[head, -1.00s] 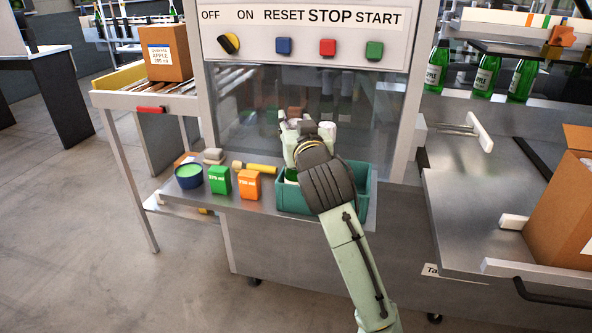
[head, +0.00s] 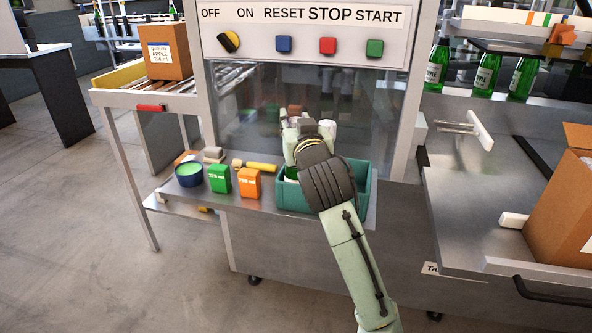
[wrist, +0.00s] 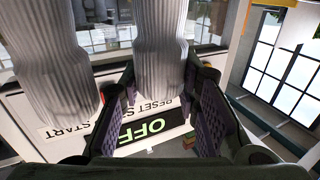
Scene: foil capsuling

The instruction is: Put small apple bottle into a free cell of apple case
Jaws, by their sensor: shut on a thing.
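My gripper (head: 308,125) is above the teal crate on the bench, in front of the machine's window. In the wrist view my gripper (wrist: 165,110) has its fingers on both sides of a silver ribbed cylinder (wrist: 160,65), shut on it. A second silver ribbed cylinder (wrist: 50,70) stands beside it at left. A closed apple carton (head: 167,50) sits at the upper left. Green apple bottles (head: 486,74) stand at the upper right. Which bottle is the small one I cannot tell. No case cells show. A bit of green (head: 291,173) shows in the crate, partly hidden by my wrist.
The teal crate (head: 365,195) is under my arm. Left of it are an orange block (head: 249,183), a green block (head: 219,179), a dark blue tub (head: 189,176) and a yellow-handled tool (head: 255,166). A brown box (head: 565,215) stands at right. The control panel (head: 300,40) is above.

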